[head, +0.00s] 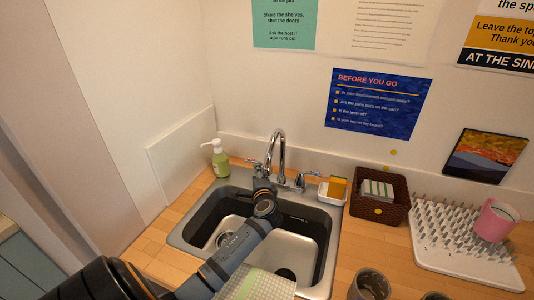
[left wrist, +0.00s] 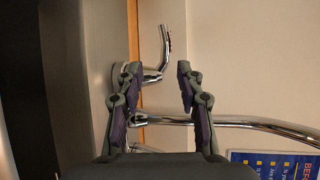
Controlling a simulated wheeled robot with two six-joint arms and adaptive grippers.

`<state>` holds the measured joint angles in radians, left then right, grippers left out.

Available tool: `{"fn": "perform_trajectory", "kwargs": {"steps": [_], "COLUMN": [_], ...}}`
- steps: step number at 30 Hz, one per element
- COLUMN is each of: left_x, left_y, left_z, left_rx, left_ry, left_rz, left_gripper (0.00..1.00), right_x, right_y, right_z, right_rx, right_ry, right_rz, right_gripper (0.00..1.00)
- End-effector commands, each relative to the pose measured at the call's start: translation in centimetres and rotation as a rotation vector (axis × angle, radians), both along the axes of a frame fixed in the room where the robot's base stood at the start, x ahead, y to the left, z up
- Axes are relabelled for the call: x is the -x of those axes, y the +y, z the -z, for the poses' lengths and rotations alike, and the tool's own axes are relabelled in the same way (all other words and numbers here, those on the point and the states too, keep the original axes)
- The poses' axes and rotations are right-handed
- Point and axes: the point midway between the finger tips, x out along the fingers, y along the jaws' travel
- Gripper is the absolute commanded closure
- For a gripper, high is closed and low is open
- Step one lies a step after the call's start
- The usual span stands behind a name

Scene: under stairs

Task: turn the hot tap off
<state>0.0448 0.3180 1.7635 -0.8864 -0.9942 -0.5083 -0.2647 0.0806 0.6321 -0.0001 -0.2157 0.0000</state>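The chrome tap (head: 281,150) stands behind the sink, with its spout arching up. Its left lever (head: 253,164) is partly behind my left gripper; its right lever (head: 301,180) is clear. In the left wrist view, a bent chrome lever with a red mark (left wrist: 166,45), the hot tap, shows just beyond and between my fingertips. The spout (left wrist: 250,123) crosses behind the right finger. My left gripper (left wrist: 157,70) is open and empty; in the head view it (head: 263,185) is close to the left lever. I cannot tell whether it touches. No water stream is discernible. My right gripper is not in view.
The sink (head: 183,238) has two basins, with a checked cloth (head: 255,286) at the front. A green soap bottle (head: 220,162) stands left of the tap. Right are a sponge dish (head: 330,199), a brown basket (head: 379,209), and a peg rack (head: 460,265) with a pink mug (head: 494,221).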

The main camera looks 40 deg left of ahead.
Motion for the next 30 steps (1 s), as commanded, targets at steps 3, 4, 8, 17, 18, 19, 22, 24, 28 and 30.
{"fn": "perform_trajectory", "kwargs": {"steps": [3,4,8,17,18,19,22,24,28,30], "left_x": [0.0,-0.1,-1.0,-5.0,-5.5,-5.7,-6.4,-6.6,-6.7,-6.7], "left_y": [0.0,0.1,1.2,5.9,6.4,6.7,7.4,7.7,7.8,7.8], "left_z": [0.0,0.0,0.1,1.2,1.3,1.5,1.7,1.7,1.8,1.8], "left_rx": [-0.001,-0.001,-0.002,0.0,0.0,0.0,0.0,0.0,-0.001,-0.001], "left_ry": [0.001,0.001,0.0,0.001,0.0,0.002,0.0,0.0,0.001,0.001], "left_rz": [0.0,0.0,-0.002,-0.003,-0.001,-0.002,-0.001,-0.001,0.0,0.0], "left_gripper": [0.63,0.63,0.63,0.63,0.63,0.63,0.63,0.63,0.63,0.63], "right_x": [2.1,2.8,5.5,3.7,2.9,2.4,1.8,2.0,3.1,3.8], "right_y": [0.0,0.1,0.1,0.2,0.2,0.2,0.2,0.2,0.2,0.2], "right_z": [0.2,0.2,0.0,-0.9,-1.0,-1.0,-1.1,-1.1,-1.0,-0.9], "right_rx": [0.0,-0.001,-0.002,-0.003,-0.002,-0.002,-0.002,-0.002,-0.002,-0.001], "right_ry": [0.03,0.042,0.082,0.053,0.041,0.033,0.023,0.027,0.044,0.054], "right_rz": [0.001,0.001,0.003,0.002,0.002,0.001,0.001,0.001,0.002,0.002], "right_gripper": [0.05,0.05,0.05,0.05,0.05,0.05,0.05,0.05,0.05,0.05]}}
